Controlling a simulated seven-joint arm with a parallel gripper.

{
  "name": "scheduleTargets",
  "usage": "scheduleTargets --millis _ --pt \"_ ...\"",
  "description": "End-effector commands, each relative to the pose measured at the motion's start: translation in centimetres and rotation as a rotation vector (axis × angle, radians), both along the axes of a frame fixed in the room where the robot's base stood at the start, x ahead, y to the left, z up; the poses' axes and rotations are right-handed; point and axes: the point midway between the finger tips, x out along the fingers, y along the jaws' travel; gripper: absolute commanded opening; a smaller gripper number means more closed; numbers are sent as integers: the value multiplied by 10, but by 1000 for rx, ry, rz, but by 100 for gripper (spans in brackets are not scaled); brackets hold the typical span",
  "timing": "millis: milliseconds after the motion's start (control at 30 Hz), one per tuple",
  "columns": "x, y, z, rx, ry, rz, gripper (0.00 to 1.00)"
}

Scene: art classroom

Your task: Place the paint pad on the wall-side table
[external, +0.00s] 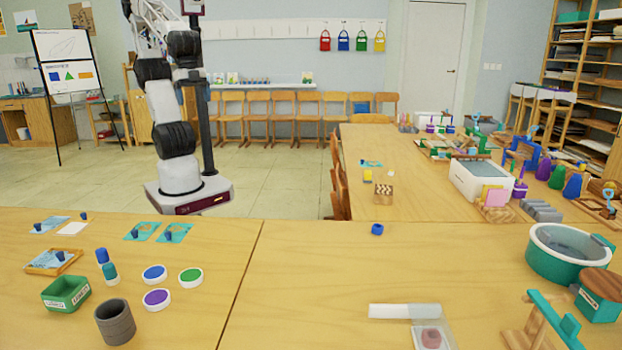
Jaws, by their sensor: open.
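Three round white-rimmed pads that look like paint pads lie on the near left table (215,240): a blue one (154,273), a green one (191,276) and a purple one (157,299). I cannot tell which one the task means. A wooden table (395,148) runs back on the right, and a wooden counter (62,122) stands by the left wall. I cannot tell which is the wall-side table. My arm stands beyond the near left table, folded upward, far from the pads. My gripper does not show.
A teal basin (568,251) is at the right. Chairs (340,185) line the right table's left side. Open floor (275,175) lies between the tables and back wall.

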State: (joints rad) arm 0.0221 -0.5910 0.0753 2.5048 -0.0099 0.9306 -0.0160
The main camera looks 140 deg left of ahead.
Motion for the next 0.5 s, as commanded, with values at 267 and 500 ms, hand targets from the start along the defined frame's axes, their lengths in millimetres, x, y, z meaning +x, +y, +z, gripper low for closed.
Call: scheduleTargets --millis 267,500 --pt "-21 4 -2 7 -10 -18 90" --pt "-21 5 -2 7 -10 -19 90"
